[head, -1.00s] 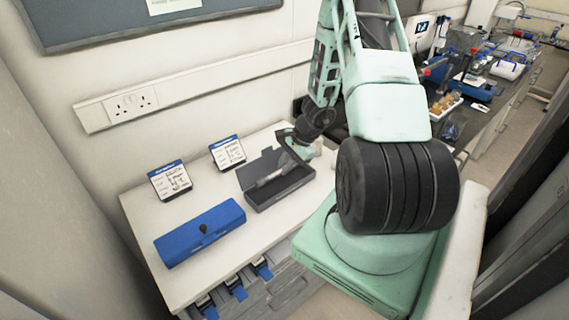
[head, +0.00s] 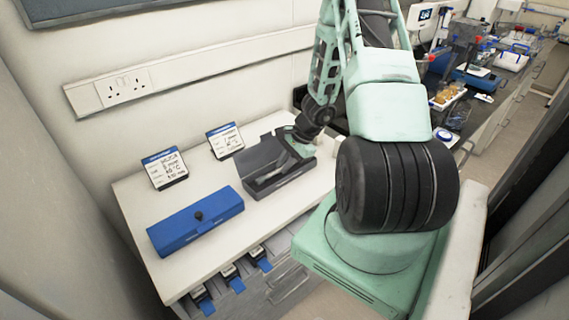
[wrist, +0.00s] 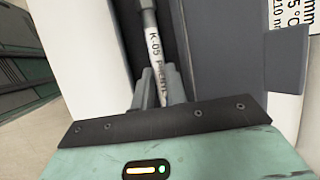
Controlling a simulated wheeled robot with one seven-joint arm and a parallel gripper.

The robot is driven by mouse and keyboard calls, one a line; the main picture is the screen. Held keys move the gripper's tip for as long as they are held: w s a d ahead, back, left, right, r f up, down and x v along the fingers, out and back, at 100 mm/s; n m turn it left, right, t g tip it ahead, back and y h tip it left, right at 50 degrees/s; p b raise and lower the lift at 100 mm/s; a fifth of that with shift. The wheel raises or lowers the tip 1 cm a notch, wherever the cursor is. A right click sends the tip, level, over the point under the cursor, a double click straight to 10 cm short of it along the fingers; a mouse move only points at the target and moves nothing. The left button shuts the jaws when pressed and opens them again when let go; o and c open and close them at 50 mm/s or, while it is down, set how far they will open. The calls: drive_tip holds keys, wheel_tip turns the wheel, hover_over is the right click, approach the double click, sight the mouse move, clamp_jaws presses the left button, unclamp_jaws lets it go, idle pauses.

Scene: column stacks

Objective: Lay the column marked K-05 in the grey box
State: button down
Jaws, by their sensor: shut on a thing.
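The grey box (head: 285,183) stands open on the white bench top, its lid raised at the back. My gripper (wrist: 156,88) reaches down into it and is shut on a slim white column (wrist: 155,48) with a grey end. The column's label reads K-05, with more text partly hidden by the fingers. In the wrist view the column lies lengthwise over the box's dark interior, between its walls. I cannot tell whether it touches the floor. In the head view my gripper (head: 292,158) covers much of the box's inside.
A closed blue box (head: 195,222) lies left of the grey box. Two label cards (head: 165,168) (head: 226,140) stand behind the boxes. Drawers with blue-tagged handles (head: 232,279) are below the front edge. The bench top has free room around the boxes.

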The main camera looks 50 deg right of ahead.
drive_tip(key=shift+f+b, duration=0.55)
drive_tip(key=shift+b, duration=0.15)
idle(0.4)
drive_tip(key=c, duration=1.3)
unclamp_jaws()
drive_tip(key=shift+c, duration=0.2)
drive_tip(key=shift+s, duration=0.1)
drive_tip(key=b+v, duration=0.1)
drive_tip(key=v, duration=1.6)
drive_tip(key=shift+r, duration=0.3)
